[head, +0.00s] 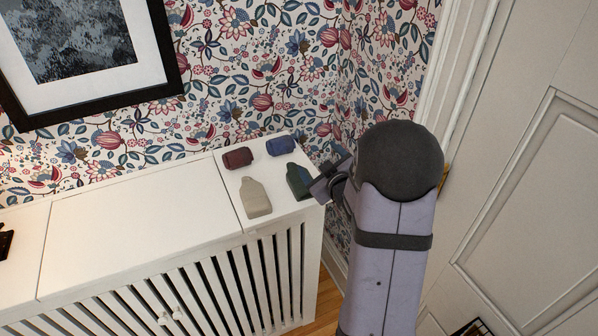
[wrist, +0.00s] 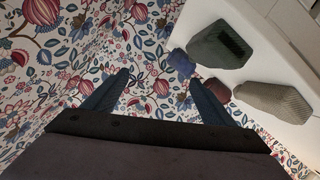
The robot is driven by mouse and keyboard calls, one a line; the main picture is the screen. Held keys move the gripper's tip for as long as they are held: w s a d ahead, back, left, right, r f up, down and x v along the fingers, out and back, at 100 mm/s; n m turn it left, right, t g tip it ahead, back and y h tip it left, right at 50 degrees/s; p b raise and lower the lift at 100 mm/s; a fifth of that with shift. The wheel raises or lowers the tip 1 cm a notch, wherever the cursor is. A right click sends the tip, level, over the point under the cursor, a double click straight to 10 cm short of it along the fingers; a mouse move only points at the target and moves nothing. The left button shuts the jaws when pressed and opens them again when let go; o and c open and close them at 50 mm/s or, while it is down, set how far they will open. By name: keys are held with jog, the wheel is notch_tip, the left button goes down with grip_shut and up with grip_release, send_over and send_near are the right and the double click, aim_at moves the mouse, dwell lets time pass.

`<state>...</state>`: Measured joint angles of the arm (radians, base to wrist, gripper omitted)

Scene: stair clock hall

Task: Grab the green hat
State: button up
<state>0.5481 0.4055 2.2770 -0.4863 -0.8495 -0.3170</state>
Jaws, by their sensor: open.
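The green hat (head: 298,182) is dark green and lies on the right end of the white cabinet top, partly hidden by my gripper in the head view. In the wrist view the green hat (wrist: 218,46) lies at upper right, to the right of and above the fingertips. My gripper (head: 326,181) is just right of the hat, past the cabinet's right edge. In the wrist view my gripper (wrist: 159,77) is open, with only wallpaper visible between the fingers. Whether a finger touches the hat cannot be told.
A blue hat-like item (head: 281,146), a dark red one (head: 238,157) and a beige one (head: 256,199) lie close around the green hat. The white slatted cabinet (head: 135,219) is clear to their left. A papered wall stands behind, and a door (head: 535,200) is at right.

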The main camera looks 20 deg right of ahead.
aim_at(298, 172)
jog(key=a, duration=0.1)
jog(key=a+f+m+y+b, duration=0.1)
jog(key=a+f+m, duration=0.1)
jog(key=shift+w+f+y+b, duration=0.25)
jog(key=shift+y+b, duration=0.05)
jog(key=shift+b, duration=0.1)
jog(key=f, duration=0.1)
jog(key=f+m+b, duration=0.1)
jog(key=f+m, duration=0.1)
jog(key=shift+s+a+g+b, duration=0.15)
jog(key=shift+s+g+b, duration=0.15)
jog(key=shift+b, duration=0.1)
jog(key=shift+s+f+m, duration=0.15)
jog(key=shift+f+m, duration=0.3)
jog(key=shift+m, duration=0.05)
jog(key=shift+x, duration=1.05)
jog(key=shift+a+p+x, duration=0.15)
jog(key=shift+p+x, duration=0.4)
jog(key=shift+x, duration=0.4)
jog(key=shift+a+p+x, duration=0.2)
jog(key=shift+p+x, duration=0.35)
jog(key=shift+x, duration=1.15)
jog(key=shift+c, duration=0.3)
